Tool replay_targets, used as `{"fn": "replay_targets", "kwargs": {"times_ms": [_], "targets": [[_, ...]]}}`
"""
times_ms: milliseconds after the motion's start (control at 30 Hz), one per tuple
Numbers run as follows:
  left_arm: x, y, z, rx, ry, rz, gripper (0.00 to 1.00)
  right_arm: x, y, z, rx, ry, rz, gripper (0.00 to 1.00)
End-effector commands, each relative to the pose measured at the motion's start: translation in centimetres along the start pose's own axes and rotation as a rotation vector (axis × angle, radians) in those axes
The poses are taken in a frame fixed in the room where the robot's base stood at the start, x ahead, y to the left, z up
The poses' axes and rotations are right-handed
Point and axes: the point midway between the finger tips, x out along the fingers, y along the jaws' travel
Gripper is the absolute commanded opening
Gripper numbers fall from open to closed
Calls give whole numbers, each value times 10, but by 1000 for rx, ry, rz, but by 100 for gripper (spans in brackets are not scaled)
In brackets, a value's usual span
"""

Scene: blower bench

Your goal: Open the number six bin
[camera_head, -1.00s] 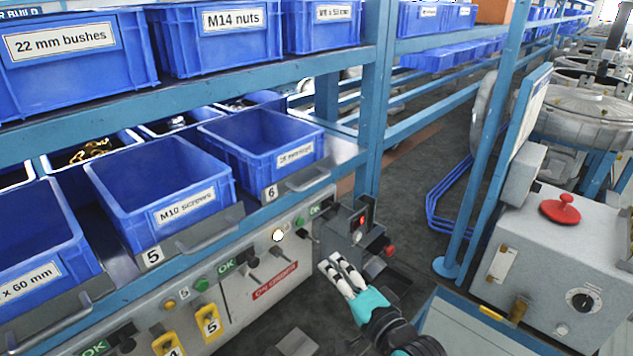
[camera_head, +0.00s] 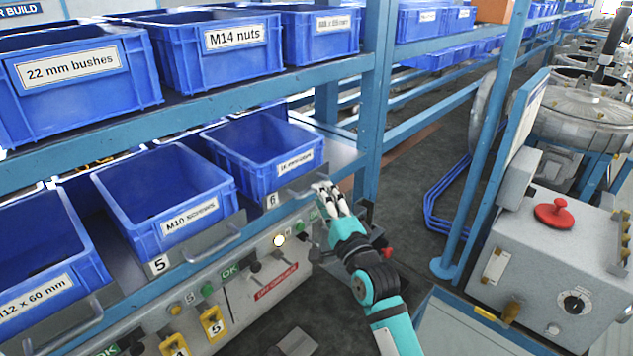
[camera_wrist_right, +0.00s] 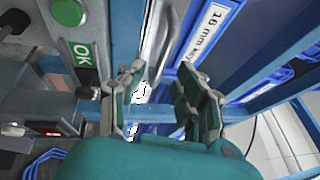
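The number six bin (camera_head: 240,165) is a blue bin on the lower shelf, right of the M10 screws bin, with a "6" tag (camera_head: 271,200) below it. Its pull handle (camera_head: 300,190) runs along the shelf front, partly hidden by my right gripper (camera_head: 329,194). In the right wrist view the bin's label (camera_wrist_right: 205,35) reads "16 mm key…", cut off. The grey handle (camera_wrist_right: 162,45) shows ahead, between the lines of the spread fingers of my right gripper (camera_wrist_right: 163,100). That gripper is open and empty; I cannot tell whether it touches the handle. My left gripper is out of view.
The M10 screws bin (camera_head: 165,200), tagged 5, stands to the left. Below runs a grey panel with buttons, including a green OK button (camera_wrist_right: 82,52). A blue post (camera_head: 370,120) stands close on the right, and the upper shelf (camera_head: 220,100) overhangs the bins.

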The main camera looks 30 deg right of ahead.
Motion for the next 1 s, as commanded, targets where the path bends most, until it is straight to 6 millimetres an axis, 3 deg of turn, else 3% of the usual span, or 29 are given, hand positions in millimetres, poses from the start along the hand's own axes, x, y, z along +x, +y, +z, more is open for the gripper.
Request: {"fn": "replay_targets", "kwargs": {"times_ms": [100,233,600,900,1000], "targets": [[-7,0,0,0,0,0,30,20,-2,0,0,0,-1,34],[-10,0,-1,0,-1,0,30,33,-1,0,0,0,0,34],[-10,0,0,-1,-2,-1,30,39,0,0,-1,0,0,34],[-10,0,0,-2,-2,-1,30,39,0,0,0,0,0,0],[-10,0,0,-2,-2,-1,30,39,0,0,0,0,1,0]]}}
